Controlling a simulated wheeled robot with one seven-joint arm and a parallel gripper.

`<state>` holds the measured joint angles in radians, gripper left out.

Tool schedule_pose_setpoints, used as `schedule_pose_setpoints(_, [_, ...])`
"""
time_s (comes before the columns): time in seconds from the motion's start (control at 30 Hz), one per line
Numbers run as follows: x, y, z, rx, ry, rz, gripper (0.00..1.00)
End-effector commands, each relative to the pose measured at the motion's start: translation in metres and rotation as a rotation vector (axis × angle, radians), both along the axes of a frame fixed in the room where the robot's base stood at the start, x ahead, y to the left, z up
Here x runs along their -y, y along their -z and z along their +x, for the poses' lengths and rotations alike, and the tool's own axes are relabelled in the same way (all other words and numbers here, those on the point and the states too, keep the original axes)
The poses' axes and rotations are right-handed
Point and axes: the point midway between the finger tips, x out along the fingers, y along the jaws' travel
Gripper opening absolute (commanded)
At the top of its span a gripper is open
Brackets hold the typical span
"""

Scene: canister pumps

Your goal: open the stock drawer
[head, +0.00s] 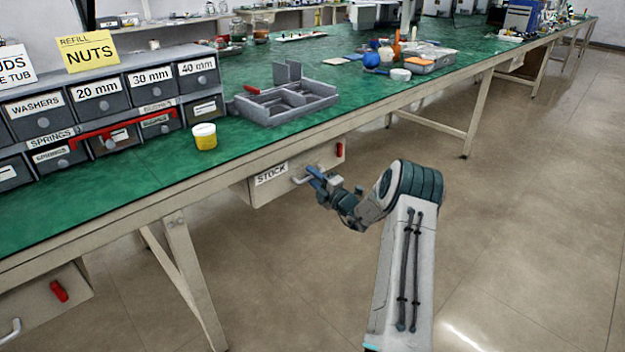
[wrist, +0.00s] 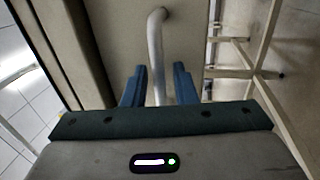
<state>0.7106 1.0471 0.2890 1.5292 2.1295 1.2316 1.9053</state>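The stock drawer (head: 257,190) hangs under the green bench top and carries a white label reading STOCK. Its front looks flush with its housing in the head view. A white bar handle (head: 301,180) sits on its front, beside a red tab (head: 340,150). My gripper (head: 316,177) is at the handle, its blue fingers partly covering it. In the wrist view the handle (wrist: 156,50) runs down between the two fingers of my gripper (wrist: 158,88). The fingers stand apart with a visible gap on each side of the bar. The drawer's inside is hidden.
The bench (head: 130,205) runs diagonally with legs below. On it stand small labelled drawers (head: 97,89), a yellow tub (head: 205,137) and a grey divided tray (head: 285,104). Another drawer (head: 45,305) with a red tab is at lower left. The floor to the right is clear.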

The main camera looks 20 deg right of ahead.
Motion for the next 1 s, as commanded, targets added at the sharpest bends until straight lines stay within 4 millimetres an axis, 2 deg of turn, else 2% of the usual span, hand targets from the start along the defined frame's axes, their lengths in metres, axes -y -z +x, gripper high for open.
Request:
schedule_pose_setpoints(0.27, [-0.001, -0.001, 0.002, 0.000, 0.001, 0.000, 0.25])
schedule_pose_setpoints(0.3, [0.000, -0.001, 0.002, 0.000, 0.000, 0.000, 0.23])
schedule_pose_setpoints(0.4, [-0.001, -0.001, 0.002, 0.000, 0.000, 0.000, 0.00])
schedule_pose_setpoints(0.63, [0.000, -0.001, 0.001, -0.001, 0.001, 0.000, 0.00])
schedule_pose_setpoints(0.77, [0.004, -0.002, -0.007, -0.001, 0.003, 0.001, 0.00])
schedule_pose_setpoints(0.87, [0.008, -0.004, -0.020, -0.003, 0.003, 0.002, 0.00])
schedule_pose_setpoints(1.0, [0.018, -0.005, -0.046, -0.004, 0.004, 0.004, 0.00])
